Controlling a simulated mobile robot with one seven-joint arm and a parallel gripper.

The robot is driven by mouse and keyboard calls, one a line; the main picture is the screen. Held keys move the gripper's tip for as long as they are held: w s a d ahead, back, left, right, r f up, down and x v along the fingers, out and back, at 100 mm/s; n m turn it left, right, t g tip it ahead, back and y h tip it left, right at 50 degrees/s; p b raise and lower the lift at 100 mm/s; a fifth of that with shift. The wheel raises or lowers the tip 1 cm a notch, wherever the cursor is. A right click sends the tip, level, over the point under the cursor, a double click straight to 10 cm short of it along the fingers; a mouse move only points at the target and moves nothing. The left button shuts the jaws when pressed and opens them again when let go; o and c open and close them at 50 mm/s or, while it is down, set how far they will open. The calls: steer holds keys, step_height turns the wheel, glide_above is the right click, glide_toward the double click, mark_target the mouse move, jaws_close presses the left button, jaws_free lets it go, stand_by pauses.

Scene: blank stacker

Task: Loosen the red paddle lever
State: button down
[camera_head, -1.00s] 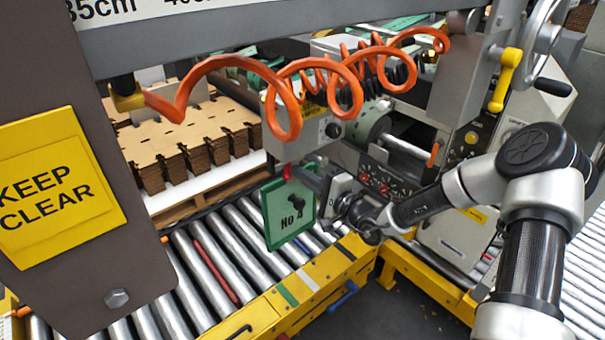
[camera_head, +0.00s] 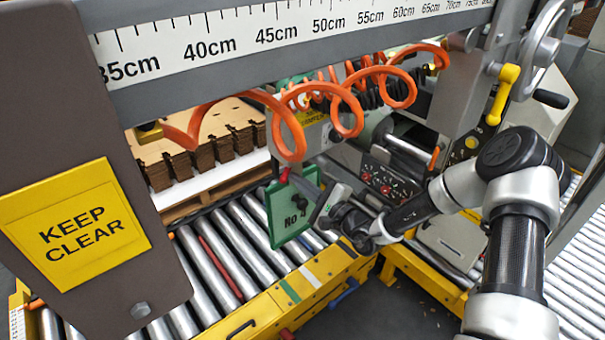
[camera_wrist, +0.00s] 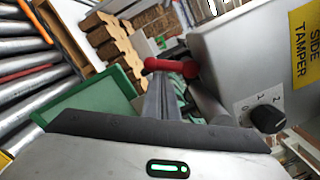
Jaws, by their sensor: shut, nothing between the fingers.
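The red paddle lever (camera_wrist: 172,66) shows in the wrist view as a short red bar with rounded ends, just beyond my fingertips. In the head view only a small red part of the lever (camera_head: 284,175) shows, at the top of the green plate marked "No 4" (camera_head: 290,212). My gripper (camera_wrist: 161,78) is shut and empty, its fingers pointing at the lever. The fingertips overlap the lever's lower edge in the wrist view; I cannot tell whether they touch it. My gripper also shows in the head view (camera_head: 302,182), beside the green plate.
A grey "side tamper" housing (camera_wrist: 235,60) with a black knob (camera_wrist: 268,119) stands close on the right in the wrist view. Orange coiled hoses (camera_head: 345,100) hang above. A roller conveyor (camera_head: 225,260) runs below, and stacked cardboard blanks (camera_head: 215,140) lie behind.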

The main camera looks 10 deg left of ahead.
steer(key=m+p, duration=0.2)
steer(key=s+a+r+m+p, duration=0.1)
steer(key=m+p, duration=0.1)
steer(key=m, duration=0.1)
steer(key=s+a+r+m+p, duration=0.1)
steer(key=m+p, duration=0.2)
steer(key=shift+s+a, duration=0.25)
stand_by(0.6)
